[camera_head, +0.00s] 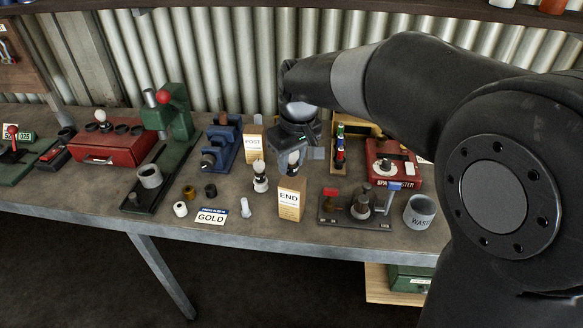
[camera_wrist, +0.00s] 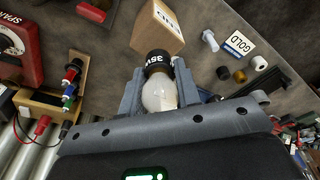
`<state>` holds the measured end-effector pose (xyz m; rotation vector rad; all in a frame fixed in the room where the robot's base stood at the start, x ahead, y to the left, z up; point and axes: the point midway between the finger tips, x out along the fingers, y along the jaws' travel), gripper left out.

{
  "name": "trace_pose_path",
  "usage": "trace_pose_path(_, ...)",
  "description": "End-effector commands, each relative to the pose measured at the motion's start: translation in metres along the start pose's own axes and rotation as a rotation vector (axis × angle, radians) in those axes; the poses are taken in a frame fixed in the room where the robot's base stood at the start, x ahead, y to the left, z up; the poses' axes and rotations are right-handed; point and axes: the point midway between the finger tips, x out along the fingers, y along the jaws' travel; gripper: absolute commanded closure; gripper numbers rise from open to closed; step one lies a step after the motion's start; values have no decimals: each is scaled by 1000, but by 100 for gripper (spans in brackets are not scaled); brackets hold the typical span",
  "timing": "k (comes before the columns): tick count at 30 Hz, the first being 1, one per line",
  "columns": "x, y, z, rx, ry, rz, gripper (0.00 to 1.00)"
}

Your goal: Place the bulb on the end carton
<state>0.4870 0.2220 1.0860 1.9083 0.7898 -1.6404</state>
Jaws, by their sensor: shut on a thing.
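The end carton (camera_head: 290,200) is a tan upright box with a white END label, standing near the front of the bench. It also shows at the top of the wrist view (camera_wrist: 157,30). My gripper (camera_head: 291,160) points down just above it. In the wrist view its grey fingers (camera_wrist: 160,95) are shut on a white bulb (camera_wrist: 160,94) with a black, white-lettered collar, which lies toward the carton. The bulb also shows in the head view (camera_head: 293,158). I cannot tell whether it touches the carton's top.
A white-and-black piece (camera_head: 260,178) stands left of the carton, with the GOLD card (camera_head: 211,217) farther left. The POST carton (camera_head: 254,142) is behind. To the right are a fixture with red and blue levers (camera_head: 357,207) and a grey cup (camera_head: 419,212).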

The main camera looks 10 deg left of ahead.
Motion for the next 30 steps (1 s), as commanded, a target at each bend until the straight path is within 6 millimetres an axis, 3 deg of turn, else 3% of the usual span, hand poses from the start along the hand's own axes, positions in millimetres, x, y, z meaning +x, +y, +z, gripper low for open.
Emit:
trace_pose_path(5, 25, 0, 4, 0, -2, -1, 93)
trace_pose_path(16, 29, 0, 5, 0, -1, 0, 93)
trace_pose_path(17, 29, 0, 5, 0, 0, 0, 67)
trace_pose_path(18, 28, 0, 5, 0, 0, 0, 64)
trace_pose_path(24, 28, 0, 5, 0, 0, 0, 48)
trace_pose_path(30, 28, 0, 5, 0, 0, 0, 48)
